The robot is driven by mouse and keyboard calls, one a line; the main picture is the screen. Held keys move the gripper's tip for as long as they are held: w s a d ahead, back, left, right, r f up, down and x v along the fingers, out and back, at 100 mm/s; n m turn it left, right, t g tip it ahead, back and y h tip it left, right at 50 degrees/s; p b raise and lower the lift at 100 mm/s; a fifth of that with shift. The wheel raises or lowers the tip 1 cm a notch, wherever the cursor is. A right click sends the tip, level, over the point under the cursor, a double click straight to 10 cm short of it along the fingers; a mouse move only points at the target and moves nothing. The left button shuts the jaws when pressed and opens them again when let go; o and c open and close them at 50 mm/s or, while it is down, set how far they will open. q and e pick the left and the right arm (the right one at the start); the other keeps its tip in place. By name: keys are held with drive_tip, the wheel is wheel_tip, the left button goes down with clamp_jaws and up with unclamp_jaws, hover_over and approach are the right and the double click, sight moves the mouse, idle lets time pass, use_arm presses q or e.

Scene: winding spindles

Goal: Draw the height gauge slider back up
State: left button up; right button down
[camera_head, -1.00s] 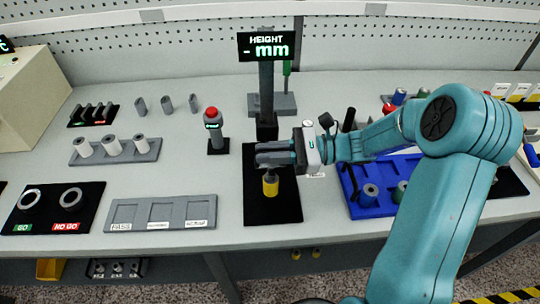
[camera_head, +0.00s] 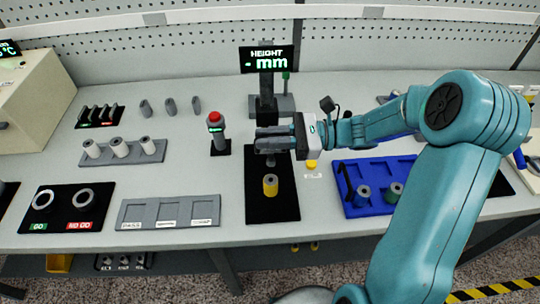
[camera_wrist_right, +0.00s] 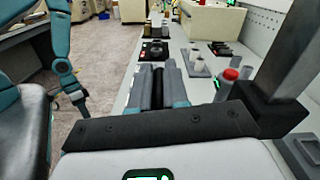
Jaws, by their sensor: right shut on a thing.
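The height gauge has a dark upright column (camera_head: 266,84), a grey base at the back and a display (camera_head: 268,60) reading "- mm". A yellow spindle (camera_head: 270,188) stands upright on the black mat (camera_head: 283,212) in front of the column. My right gripper (camera_head: 262,140) is in front of the column, above and behind the spindle and apart from it. Its fingers, also in the right wrist view (camera_wrist_right: 158,88), are shut on a dark part between them, seemingly the gauge slider, mostly hidden by the fingers. A small grey tip (camera_head: 271,161) shows below them. My left gripper is not in view.
A red-topped post (camera_head: 216,128) stands close left of the gripper. Left are a rack of pale spindles (camera_head: 124,155), a sorting tray (camera_head: 128,217) and the go/no-go plate (camera_head: 62,224). The blue tray (camera_head: 368,204) and a yellow button (camera_head: 311,164) are right.

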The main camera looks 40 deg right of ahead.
drive_tip(key=shift+r+p, duration=3.05)
drive_tip(key=shift+r, duration=0.95)
drive_tip(key=c, duration=1.1)
unclamp_jaws()
drive_tip(key=shift+s, duration=0.1)
drive_tip(key=shift+s+d, duration=0.1)
drive_tip(key=shift+d, duration=0.4)
drive_tip(key=v, duration=0.6)
drive_tip(key=shift+s+f+p, duration=0.1)
drive_tip(key=shift+p, duration=0.3)
